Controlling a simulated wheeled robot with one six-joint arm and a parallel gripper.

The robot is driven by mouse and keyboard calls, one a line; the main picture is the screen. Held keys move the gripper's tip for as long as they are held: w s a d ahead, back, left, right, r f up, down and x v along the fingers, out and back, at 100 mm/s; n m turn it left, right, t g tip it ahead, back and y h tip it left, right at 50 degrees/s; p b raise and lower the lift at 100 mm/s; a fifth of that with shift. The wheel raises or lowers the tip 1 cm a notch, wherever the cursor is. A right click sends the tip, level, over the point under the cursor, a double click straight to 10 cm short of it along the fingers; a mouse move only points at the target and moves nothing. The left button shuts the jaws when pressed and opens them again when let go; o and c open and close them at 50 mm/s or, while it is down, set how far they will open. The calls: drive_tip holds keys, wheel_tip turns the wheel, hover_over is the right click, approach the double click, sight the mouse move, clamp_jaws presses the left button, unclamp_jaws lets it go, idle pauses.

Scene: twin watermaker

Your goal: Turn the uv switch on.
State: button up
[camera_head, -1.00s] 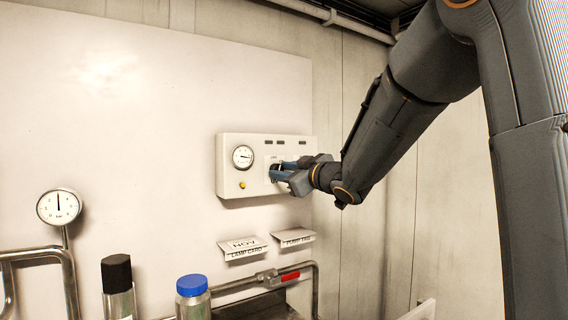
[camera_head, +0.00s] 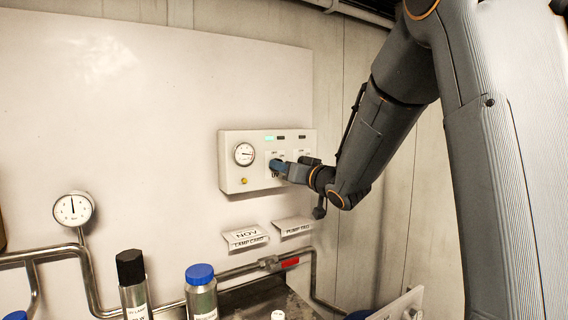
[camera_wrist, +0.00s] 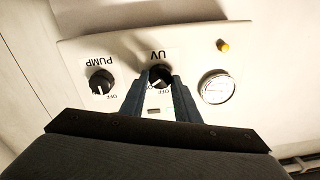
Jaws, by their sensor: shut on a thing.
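The UV switch (camera_wrist: 159,75) is a round black knob under the label "UV" on a white control panel (camera_head: 232,165). In the wrist view its white pointer mark is turned away from the "OFF" print. My gripper (camera_wrist: 158,85) is shut on the knob, with one blue-grey finger at each side. In the head view my gripper (camera_head: 279,164) hides most of the knob, and a green indicator is lit (camera_head: 269,138) at the panel's top. The other indicators there are dark.
A black pump knob (camera_wrist: 101,82) sits beside the UV knob. A gauge (camera_head: 244,154) and a yellow button (camera_head: 244,181) are on the panel. Two card holders (camera_head: 246,238) hang below. Pipes, a black-capped bottle (camera_head: 133,285) and a blue-capped bottle (camera_head: 201,293) stand lower down.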

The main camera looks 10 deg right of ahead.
idle(0.3)
drive_tip(key=o, duration=1.1)
drive_tip(key=shift+c, duration=0.2)
drive_tip(key=b+v, duration=0.2)
drive_tip(key=v, duration=0.5)
drive_tip(key=shift+s+d, duration=0.15)
drive_tip(key=shift+s, duration=0.25)
